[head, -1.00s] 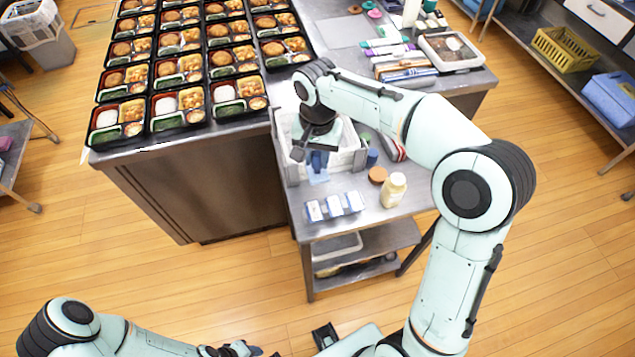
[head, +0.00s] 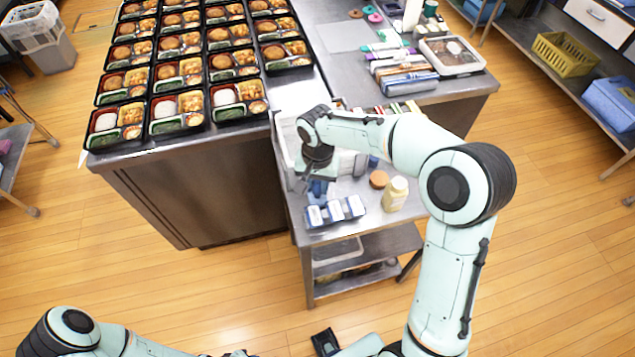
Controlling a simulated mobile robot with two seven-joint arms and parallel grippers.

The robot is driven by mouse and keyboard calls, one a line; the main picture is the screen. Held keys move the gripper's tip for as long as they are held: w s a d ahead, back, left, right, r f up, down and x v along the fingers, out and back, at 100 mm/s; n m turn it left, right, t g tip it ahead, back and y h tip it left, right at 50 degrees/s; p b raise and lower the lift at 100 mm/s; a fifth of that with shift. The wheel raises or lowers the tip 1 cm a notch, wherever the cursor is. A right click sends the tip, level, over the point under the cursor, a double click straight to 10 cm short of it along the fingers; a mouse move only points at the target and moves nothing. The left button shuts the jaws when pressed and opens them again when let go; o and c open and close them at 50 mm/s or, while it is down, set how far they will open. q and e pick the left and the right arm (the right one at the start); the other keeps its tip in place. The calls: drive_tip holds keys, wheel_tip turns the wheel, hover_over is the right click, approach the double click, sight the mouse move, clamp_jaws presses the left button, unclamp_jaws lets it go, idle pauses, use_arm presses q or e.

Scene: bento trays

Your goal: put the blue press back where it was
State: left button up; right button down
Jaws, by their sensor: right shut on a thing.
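The blue press (head: 318,189) is at the front of the white bin on the small steel side table. My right gripper (head: 316,178) points down over it and is shut on it; the hand hides its upper part. The press shows just behind a row of white-and-blue boxes (head: 335,211); I cannot tell whether it touches the table. My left gripper (head: 240,353) is barely in view at the bottom edge, far from the table, and its jaws are cut off.
The white bin (head: 282,152) stands on the side table, partly behind my arm. A brown disc (head: 378,179) and a cream bottle (head: 395,194) stand to the right of the press. Filled bento trays (head: 179,109) cover the counter at the left.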

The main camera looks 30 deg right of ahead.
drive_tip(key=shift+f, duration=0.25)
drive_tip(key=c, duration=0.9)
unclamp_jaws()
drive_tip(key=shift+r, duration=0.1)
use_arm(q)
drive_tip(key=shift+f, duration=0.1)
use_arm(e)
drive_tip(key=shift+o, duration=0.2)
drive_tip(key=shift+r, duration=0.5)
use_arm(q)
drive_tip(key=shift+w+r+p, duration=0.3)
drive_tip(key=shift+r+p, duration=0.1)
drive_tip(key=shift+r, duration=0.15)
drive_tip(key=shift+w+r+p, duration=0.25)
drive_tip(key=shift+r+p, duration=0.15)
drive_tip(key=shift+r, duration=0.1)
use_arm(e)
wheel_tip(320, 180, up, 11)
drive_tip(key=shift+r, duration=0.2)
